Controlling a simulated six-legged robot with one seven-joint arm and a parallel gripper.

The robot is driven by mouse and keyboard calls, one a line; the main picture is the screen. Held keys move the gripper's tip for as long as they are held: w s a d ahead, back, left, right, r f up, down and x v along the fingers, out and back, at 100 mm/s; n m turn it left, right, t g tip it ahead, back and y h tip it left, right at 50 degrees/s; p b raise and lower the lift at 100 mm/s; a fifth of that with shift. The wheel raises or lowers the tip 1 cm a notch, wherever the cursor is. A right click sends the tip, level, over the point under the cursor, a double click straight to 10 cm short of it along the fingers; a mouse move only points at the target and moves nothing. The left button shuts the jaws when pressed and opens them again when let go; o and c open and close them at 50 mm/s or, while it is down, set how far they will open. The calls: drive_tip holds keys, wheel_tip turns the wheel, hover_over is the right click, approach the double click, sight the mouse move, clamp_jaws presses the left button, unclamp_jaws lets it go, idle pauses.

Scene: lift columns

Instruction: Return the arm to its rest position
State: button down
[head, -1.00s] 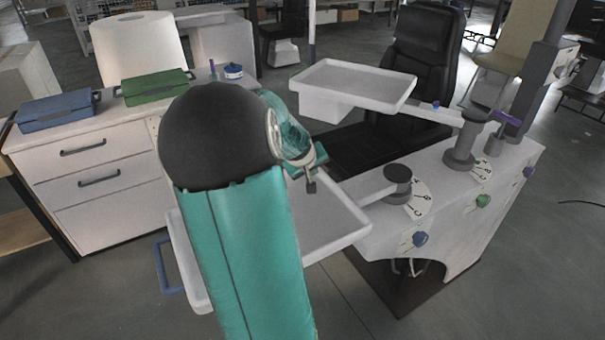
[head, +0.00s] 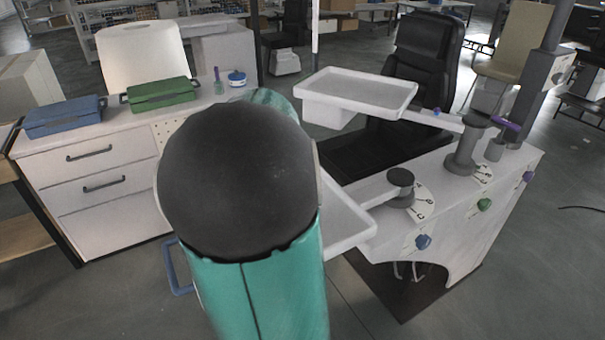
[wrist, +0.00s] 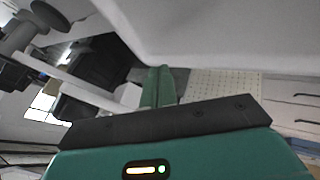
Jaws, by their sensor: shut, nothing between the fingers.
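My arm fills the middle of the head view, with its dark round joint (head: 238,180) and teal link nearest the camera. My gripper is hidden behind that joint there. In the wrist view my gripper (wrist: 158,84) shows as green fingers close together, shut and empty. A large pale surface (wrist: 220,35) spans the top of the wrist view close to the fingers. I cannot tell whether anything touches it.
A white lower tray (head: 345,222) sits just right of my arm, partly hidden. An upper tray (head: 358,92) stands behind it on a swing arm. Blue (head: 64,117) and green (head: 160,94) boxes stand on the drawer cabinet (head: 100,215) at left. A black chair (head: 425,65) is behind.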

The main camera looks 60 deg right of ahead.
drive_tip(key=shift+v, duration=0.75)
drive_tip(key=shift+w+a, duration=0.1)
drive_tip(key=shift+w, duration=0.05)
drive_tip(key=w+a+r+n+t+y, duration=0.15)
drive_tip(key=w+a, duration=0.25)
drive_tip(key=a, duration=0.7)
drive_tip(key=w+a+r+n+t+y, duration=0.1)
drive_tip(key=w+a+n+t+y, duration=0.3)
drive_tip(key=a, duration=0.7)
drive_tip(key=s+a+r+n+y, duration=0.1)
drive_tip(key=s+a, duration=0.1)
drive_tip(key=a, duration=1)
drive_tip(key=s+a+r+n+y, duration=0.1)
drive_tip(key=s+a, duration=0.2)
drive_tip(key=a, duration=1)
drive_tip(key=shift+s+n, duration=0.15)
drive_tip(key=shift+n, duration=0.2)
drive_tip(key=shift+g, duration=0.25)
